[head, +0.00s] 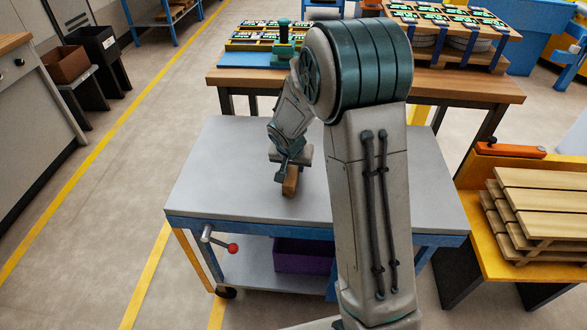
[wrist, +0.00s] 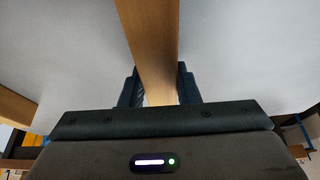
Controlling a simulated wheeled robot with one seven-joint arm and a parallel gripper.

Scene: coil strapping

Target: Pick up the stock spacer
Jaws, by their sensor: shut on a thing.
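The stock spacer (head: 290,181) is a small brown wooden block at the grey top of the blue-framed cart (head: 230,165). My gripper (head: 286,168) is shut on it from above in the head view. In the wrist view the spacer (wrist: 150,45) runs as a long wooden bar from the top edge down between my two fingers (wrist: 159,92), one on each side. I cannot tell whether the spacer touches the cart top or is just above it.
The rest of the cart top is bare. A purple bin (head: 303,256) sits on its lower shelf. A wooden bench (head: 460,85) with racks stands behind. Stacked wooden slats (head: 540,205) lie on a yellow stand at right.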

